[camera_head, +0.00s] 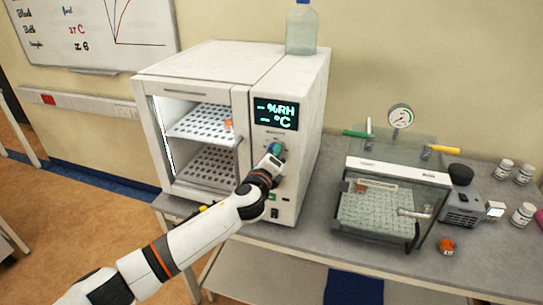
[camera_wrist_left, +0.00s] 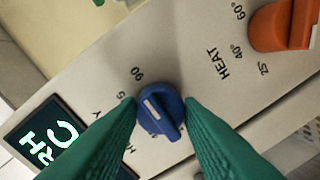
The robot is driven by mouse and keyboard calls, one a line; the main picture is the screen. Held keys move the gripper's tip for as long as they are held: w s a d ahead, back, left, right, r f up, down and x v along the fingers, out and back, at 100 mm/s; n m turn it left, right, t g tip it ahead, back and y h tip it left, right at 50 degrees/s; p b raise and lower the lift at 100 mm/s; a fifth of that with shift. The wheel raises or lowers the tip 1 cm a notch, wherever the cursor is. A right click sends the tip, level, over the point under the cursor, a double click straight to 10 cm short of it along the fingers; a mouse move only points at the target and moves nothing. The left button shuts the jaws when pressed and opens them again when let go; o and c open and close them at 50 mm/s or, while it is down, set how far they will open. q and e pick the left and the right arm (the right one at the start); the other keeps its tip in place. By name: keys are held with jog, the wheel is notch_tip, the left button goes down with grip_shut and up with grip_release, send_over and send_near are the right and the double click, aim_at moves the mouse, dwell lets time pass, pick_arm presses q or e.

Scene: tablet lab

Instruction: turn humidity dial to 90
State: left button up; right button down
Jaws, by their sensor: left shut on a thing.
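The blue humidity dial (camera_wrist_left: 160,112) is on the front panel of the white chamber (camera_head: 290,95). My left gripper (camera_head: 276,150) is at this panel, below the display (camera_head: 276,114). In the left wrist view its green fingers lie on both sides of the dial and are shut on it. A white mark shows on the dial face, with a "90" label just above it. The fingers hide part of the scale, so I cannot tell the exact setting. The display shows dashes before %RH and °C. The dial is hidden in the head view. My right gripper is not in view.
An orange heat dial (camera_wrist_left: 285,24) is beside the humidity dial. The chamber's glass door covers perforated shelves (camera_head: 200,122). A bottle (camera_head: 301,28) stands on top.

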pick_arm(q)
jog(key=o, duration=1)
jog(key=b+v, duration=0.3)
jog(key=v, duration=0.9)
jog(key=shift+f, duration=0.1)
